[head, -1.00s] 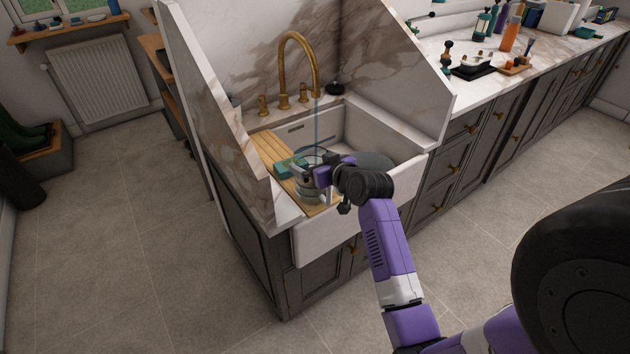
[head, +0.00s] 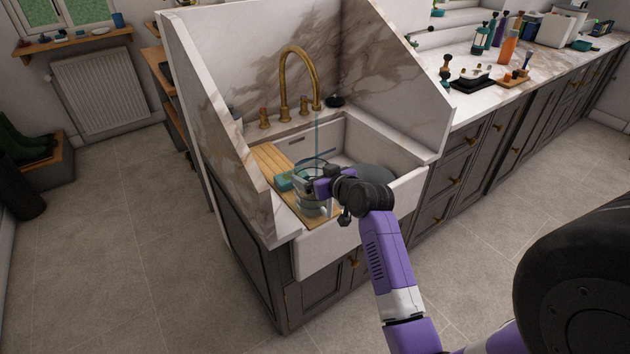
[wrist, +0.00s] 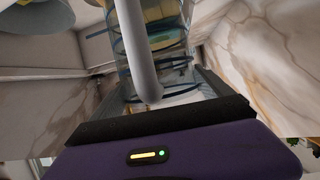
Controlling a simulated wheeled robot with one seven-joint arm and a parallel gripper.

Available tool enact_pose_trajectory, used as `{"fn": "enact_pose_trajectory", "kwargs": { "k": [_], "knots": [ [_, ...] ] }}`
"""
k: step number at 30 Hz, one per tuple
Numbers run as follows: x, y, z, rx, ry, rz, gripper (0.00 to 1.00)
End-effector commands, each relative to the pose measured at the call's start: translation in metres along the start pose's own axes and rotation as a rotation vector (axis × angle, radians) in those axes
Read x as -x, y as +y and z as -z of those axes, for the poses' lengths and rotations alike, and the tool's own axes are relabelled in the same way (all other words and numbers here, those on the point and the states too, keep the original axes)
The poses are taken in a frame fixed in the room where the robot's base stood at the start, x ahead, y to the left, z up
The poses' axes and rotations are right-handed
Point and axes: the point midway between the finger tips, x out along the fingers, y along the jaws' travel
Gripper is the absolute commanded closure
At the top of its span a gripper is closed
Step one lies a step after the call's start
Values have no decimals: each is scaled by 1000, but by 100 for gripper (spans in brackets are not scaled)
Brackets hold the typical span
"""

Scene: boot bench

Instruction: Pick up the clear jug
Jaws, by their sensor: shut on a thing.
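The clear jug (head: 312,207) is upright at the left side of the white sink, over the wooden draining board, partly hidden by my gripper. I cannot tell whether its base touches the board. My gripper (head: 318,186) is shut on the jug from the right. In the wrist view, the clear jug (wrist: 172,45) with blue bands is close in front of the jaws, and a pale curved bar, seemingly its handle, crosses it.
A thin bluish vertical streak (head: 317,135) hangs below the brass tap (head: 302,55), above the jug. A teal block (head: 284,182) lies beside the jug on the wooden board (head: 268,160). Marble panels rise left and behind. The sink (head: 408,195) has a raised front wall.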

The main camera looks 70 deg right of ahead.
Motion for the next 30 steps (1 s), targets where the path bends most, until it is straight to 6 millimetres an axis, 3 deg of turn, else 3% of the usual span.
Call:
{"fn": "enact_pose_trajectory", "kwargs": {
  "k": [8, 21, 30],
  "knots": [
    [13, -1, 35, 2, 8, 0, 81],
    [57, -2, 142, 3, 8, -1, 81],
    [73, -3, 178, 1, 3, 1, 81]
  ]
}}
